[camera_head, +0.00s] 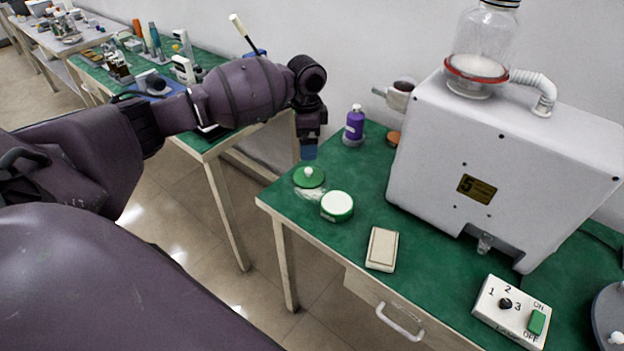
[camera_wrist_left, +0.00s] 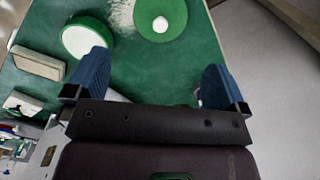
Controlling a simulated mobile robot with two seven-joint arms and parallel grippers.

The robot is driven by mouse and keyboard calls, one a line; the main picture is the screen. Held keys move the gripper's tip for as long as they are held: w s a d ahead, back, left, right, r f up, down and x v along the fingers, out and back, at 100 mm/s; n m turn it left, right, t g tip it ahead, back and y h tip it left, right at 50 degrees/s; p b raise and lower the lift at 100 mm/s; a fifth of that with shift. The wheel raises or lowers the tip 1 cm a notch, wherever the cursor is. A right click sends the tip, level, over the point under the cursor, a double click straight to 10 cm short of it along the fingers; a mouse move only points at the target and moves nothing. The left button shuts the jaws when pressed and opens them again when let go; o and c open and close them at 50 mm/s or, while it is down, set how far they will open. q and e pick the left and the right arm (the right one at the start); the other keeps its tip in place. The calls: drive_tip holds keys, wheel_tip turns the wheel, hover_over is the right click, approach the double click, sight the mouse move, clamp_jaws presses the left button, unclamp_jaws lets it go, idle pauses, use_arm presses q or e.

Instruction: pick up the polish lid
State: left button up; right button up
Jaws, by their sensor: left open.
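The polish lid (camera_head: 309,178), a flat green disc with a white knob, lies on the green table top near its left corner. It also shows at the top of the left wrist view (camera_wrist_left: 160,25). Beside it stands a round tin (camera_head: 337,207) with a green side and a white top, also in the left wrist view (camera_wrist_left: 86,38). My left gripper (camera_head: 309,151) points down above and just behind the lid, apart from it. In the left wrist view its two blue fingers (camera_wrist_left: 155,80) are spread with nothing held. My right gripper is not in view.
White powder (camera_head: 310,194) lies between lid and tin. A purple bottle (camera_head: 355,124) stands behind on the right. A beige flat block (camera_head: 382,249), a switch box (camera_head: 511,311) and a large white machine (camera_head: 500,160) are further right. The table edge is close to the lid's left.

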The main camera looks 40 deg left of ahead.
use_arm(q)
drive_tip(key=shift+a+f, duration=0.2)
drive_tip(key=shift+f, duration=0.2)
drive_tip(key=b, duration=0.1)
hover_over(308, 169)
drive_tip(key=f, duration=0.4)
drive_tip(key=shift+s+a+f, duration=0.1)
drive_tip(key=shift+s+f, duration=0.1)
drive_tip(key=shift+f, duration=0.3)
drive_tip(key=f, duration=0.2)
drive_tip(key=f+b, duration=0.1)
drive_tip(key=f, duration=0.1)
drive_tip(key=shift+w+d+f, duration=0.1)
drive_tip(key=shift+d+f, duration=0.05)
drive_tip(key=shift+d, duration=0.05)
drive_tip(key=shift+f, duration=0.45)
drive_tip(key=c, duration=0.7)
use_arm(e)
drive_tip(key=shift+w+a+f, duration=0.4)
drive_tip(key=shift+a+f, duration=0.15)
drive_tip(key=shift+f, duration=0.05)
